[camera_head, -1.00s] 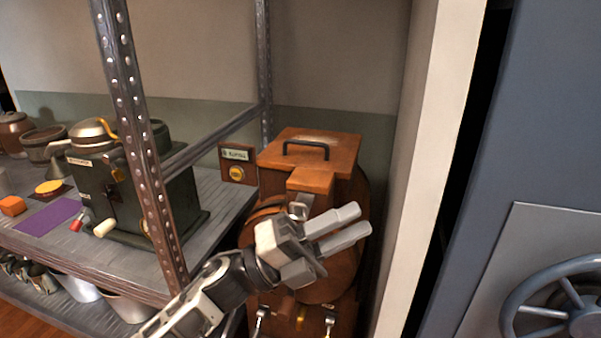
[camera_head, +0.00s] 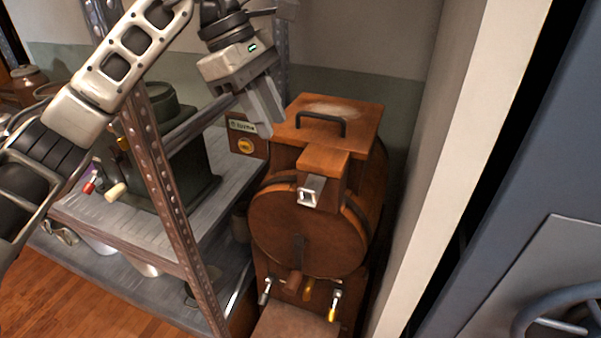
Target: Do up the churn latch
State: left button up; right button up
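The churn is a brown wooden drum (camera_head: 300,240) with a square lid (camera_head: 345,108) that carries a dark handle. A metal latch (camera_head: 311,191) sits on the front of a wooden block just above the round front face. Whether the latch is fastened is too small to tell. My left gripper (camera_head: 268,125) comes down from the top left and hangs at the lid's left corner, in front of the small sign. It is apart from the latch, with nothing seen in it. Its pale fingers lie close together, and any gap between them is unclear. My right gripper is not in view.
A metal shelf post (camera_head: 165,190) and shelf stand left of the churn, with a dark green machine (camera_head: 185,165) on the shelf. Below the drum are metal and yellow levers (camera_head: 335,300). A pale wall edge (camera_head: 440,180) and a blue safe door (camera_head: 540,270) bound the right side.

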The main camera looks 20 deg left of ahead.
aim_at(300, 188)
pick_arm(q)
jog(key=p+x, duration=0.2)
jog(key=x, duration=1)
jog(key=shift+w+d+f, duration=0.1)
jog(key=shift+f, duration=0.05)
grip_shut()
